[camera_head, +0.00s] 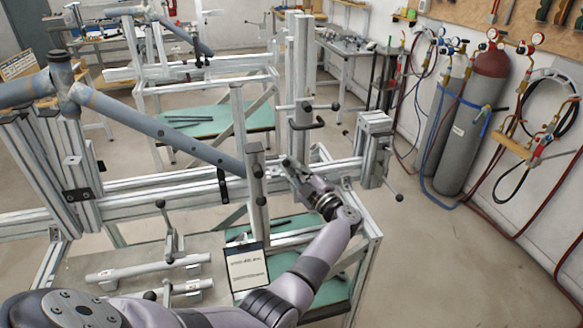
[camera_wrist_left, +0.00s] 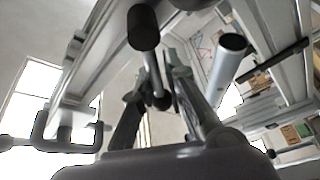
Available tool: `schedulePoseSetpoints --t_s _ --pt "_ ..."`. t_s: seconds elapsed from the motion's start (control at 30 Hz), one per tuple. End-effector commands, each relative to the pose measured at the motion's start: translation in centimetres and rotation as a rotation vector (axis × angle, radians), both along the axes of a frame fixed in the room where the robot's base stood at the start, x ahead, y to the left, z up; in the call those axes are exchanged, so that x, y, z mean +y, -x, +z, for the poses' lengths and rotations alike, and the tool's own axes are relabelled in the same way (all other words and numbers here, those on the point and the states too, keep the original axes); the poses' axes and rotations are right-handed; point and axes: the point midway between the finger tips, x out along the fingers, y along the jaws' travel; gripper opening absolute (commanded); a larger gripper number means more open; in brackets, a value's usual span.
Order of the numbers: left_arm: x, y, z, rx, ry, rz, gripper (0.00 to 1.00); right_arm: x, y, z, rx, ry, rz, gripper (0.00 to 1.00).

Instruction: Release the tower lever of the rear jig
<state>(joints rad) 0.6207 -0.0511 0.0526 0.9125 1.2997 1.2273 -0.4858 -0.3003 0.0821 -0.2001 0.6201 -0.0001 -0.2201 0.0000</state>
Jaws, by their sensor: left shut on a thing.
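My left gripper (camera_head: 288,165) reaches over the near frame jig (camera_head: 130,205), just right of a short upright post (camera_head: 257,185) with dark knobs. In the left wrist view the two fingers (camera_wrist_left: 158,75) close around a thin lever with a dark knob (camera_wrist_left: 161,102). In the head view the gripper mostly hides this lever. A tall aluminium tower (camera_head: 300,65) rises behind the gripper. It carries a dark clamp lever (camera_head: 307,117), apart from the fingers. My right gripper is not in view.
Grey-blue frame tubes (camera_head: 165,135) slope down to the post. A clamp with a handle (camera_head: 375,145) stands at the rail's right end. A printed sign (camera_head: 248,268) and loose tubes (camera_head: 150,268) are in front. Gas cylinders (camera_head: 470,120) stand at right.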

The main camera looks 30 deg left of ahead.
Motion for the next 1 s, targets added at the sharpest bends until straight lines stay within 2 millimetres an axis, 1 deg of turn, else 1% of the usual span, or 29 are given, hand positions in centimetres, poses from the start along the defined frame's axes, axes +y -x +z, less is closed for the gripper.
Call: schedulePoseSetpoints --t_s 0.03,0.33,0.37,0.5,0.6,0.87,0.97,1.0 --pt "0.0 0.2 -0.5 0.011 0.002 0.002 0.0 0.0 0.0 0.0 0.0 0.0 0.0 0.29" --pt "0.0 0.2 -0.5 0.011 0.003 0.003 0.0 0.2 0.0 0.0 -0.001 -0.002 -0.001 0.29" --pt "0.0 0.2 -0.6 0.01 0.003 0.002 0.14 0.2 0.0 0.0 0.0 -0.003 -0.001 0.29" --pt "0.0 0.1 -0.4 0.008 0.003 0.002 0.24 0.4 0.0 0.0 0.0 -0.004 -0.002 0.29" --pt "0.0 0.1 -0.3 0.006 0.001 0.002 0.29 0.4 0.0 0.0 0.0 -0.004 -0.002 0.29" --pt "-0.1 0.1 -0.2 0.003 0.0 0.0 0.29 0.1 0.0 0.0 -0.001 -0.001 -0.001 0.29" --pt "-0.7 0.3 -0.3 0.004 0.001 -0.001 0.29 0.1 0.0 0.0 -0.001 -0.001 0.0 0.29" --pt "-1.2 0.4 -0.4 0.003 0.002 -0.001 0.29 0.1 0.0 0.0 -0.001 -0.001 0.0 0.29"
